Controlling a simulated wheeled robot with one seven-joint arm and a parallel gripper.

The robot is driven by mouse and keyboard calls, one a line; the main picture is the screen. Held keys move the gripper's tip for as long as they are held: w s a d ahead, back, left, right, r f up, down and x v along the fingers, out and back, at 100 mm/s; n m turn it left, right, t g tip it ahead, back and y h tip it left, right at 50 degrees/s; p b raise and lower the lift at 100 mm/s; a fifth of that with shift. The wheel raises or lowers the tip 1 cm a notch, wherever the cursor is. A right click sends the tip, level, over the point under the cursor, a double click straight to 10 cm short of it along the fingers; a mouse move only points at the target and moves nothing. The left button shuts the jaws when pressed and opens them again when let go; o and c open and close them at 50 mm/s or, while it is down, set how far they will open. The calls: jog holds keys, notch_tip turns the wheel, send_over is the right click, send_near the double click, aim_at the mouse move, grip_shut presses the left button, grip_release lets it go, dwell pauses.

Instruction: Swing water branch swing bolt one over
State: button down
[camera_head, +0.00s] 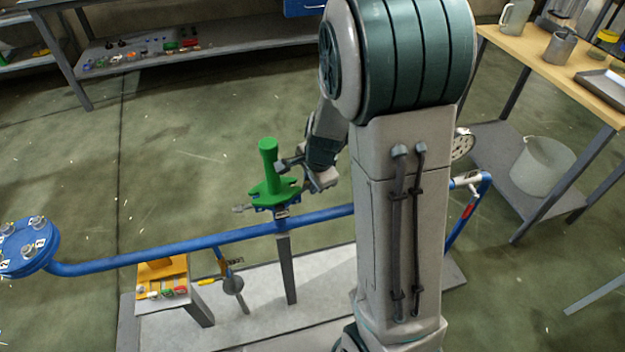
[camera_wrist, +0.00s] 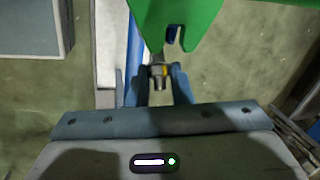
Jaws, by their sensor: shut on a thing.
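The water branch is a blue pipe (camera_head: 210,245) with a green fitting (camera_head: 270,185) standing upright on a blue seat. The green flange has slotted lugs; one open slot shows at the top of the wrist view in the green plate (camera_wrist: 185,15). My gripper (camera_wrist: 160,74) is shut on a metal swing bolt (camera_wrist: 157,70) by its nut end, just below that slot. In the head view my gripper (camera_head: 298,166) is at the right side of the green fitting. Another bolt (camera_head: 241,208) sticks out at the fitting's left.
A blue round flange (camera_head: 28,246) ends the pipe at left. A small stand with an orange top (camera_head: 162,270) and coloured parts is below the pipe. A wooden table (camera_head: 560,70) stands at right. Open floor lies behind the fitting.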

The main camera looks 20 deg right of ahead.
jog(key=p, duration=0.3)
jog(key=shift+a+r+h, duration=0.2)
jog(key=shift+r+h, duration=0.15)
jog(key=shift+h, duration=0.05)
jog(key=p, duration=0.3)
jog(key=shift+a+r+h, duration=0.1)
jog(key=shift+a+h, duration=0.05)
jog(key=shift+h, duration=0.15)
jog(key=p, duration=0.2)
jog(key=h+p, duration=0.1)
jog(key=p, duration=0.1)
jog(key=shift+s+a+r, duration=0.1)
jog(key=shift+a, duration=0.2)
jog(key=shift+h+p, duration=0.3)
jog(key=shift+p, duration=0.4)
jog(key=shift+a, duration=0.1)
jog(key=c, duration=1.5)
grip_release()
jog(key=shift+c, duration=0.2)
